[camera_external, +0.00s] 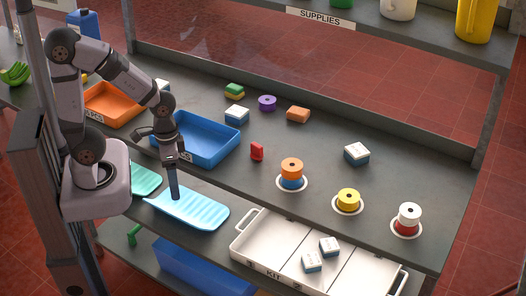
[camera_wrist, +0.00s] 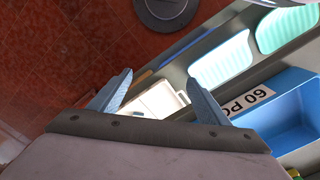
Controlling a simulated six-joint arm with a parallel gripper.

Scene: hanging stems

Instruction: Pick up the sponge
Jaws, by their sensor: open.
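The sponge (camera_external: 234,91) looks like a small block with a green top and a yellow lower part. It lies on the far part of the grey bench, behind the blue bin, in the external view. My gripper (camera_external: 174,194) points down over the light blue ribbed tray (camera_external: 196,209), well to the front left of the sponge. In the wrist view my gripper (camera_wrist: 160,77) has its two fingers spread apart with nothing between them. Small green and yellow bits show at the bottom edge of the wrist view, too cut off to identify.
A blue bin (camera_external: 226,152) stands between my gripper and the sponge, with an orange bin (camera_external: 105,106) to its left. A white box (camera_external: 236,118), a purple spool (camera_external: 267,103) and an orange block (camera_external: 298,114) lie near the sponge. A white kit tray (camera_external: 290,241) is in front.

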